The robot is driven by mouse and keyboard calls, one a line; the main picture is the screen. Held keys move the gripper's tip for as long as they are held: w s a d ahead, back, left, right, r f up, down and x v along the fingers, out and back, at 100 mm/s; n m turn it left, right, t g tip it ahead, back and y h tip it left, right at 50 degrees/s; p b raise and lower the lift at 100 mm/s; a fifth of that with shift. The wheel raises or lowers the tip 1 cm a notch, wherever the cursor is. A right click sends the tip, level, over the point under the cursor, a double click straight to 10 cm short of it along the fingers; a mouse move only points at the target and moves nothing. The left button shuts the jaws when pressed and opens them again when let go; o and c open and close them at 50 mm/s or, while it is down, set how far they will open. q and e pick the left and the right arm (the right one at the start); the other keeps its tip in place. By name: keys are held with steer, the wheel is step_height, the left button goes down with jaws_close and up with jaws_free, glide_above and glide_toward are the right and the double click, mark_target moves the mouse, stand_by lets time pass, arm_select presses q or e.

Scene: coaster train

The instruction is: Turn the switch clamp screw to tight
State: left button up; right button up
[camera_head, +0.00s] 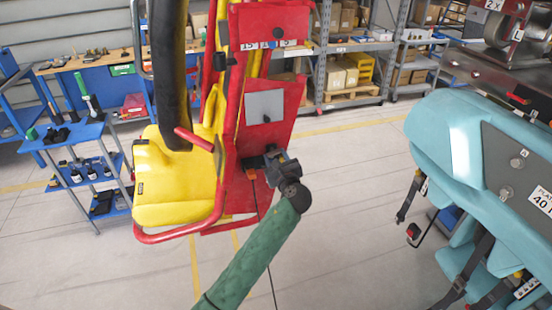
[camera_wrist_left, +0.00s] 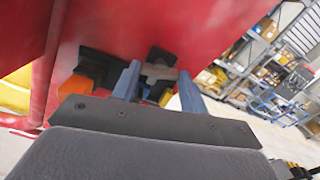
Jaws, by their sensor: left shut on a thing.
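My left gripper (camera_head: 270,157) comes up on its green-sleeved arm to the lower part of a red panel (camera_head: 237,200) beside the yellow seat. In the left wrist view its two blue-grey fingers (camera_wrist_left: 160,85) are shut on a small grey bar-shaped piece, which looks like the clamp screw (camera_wrist_left: 158,72). The screw sits in front of a dark mount on the red panel (camera_wrist_left: 120,25). To its left are a black block and an orange piece (camera_wrist_left: 76,86). The fingers hide part of the screw, and I cannot read its turn position. My right gripper is not in view.
The yellow seat (camera_head: 170,180) with its red rail is left of the panel. A teal seat unit (camera_head: 460,140) with hanging straps stands at the right. A blue tool cart (camera_head: 70,135) is at far left. The floor between is clear.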

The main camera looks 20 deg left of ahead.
arm_select(q)
steer(key=shift+m, duration=0.4)
steer(key=o, duration=1)
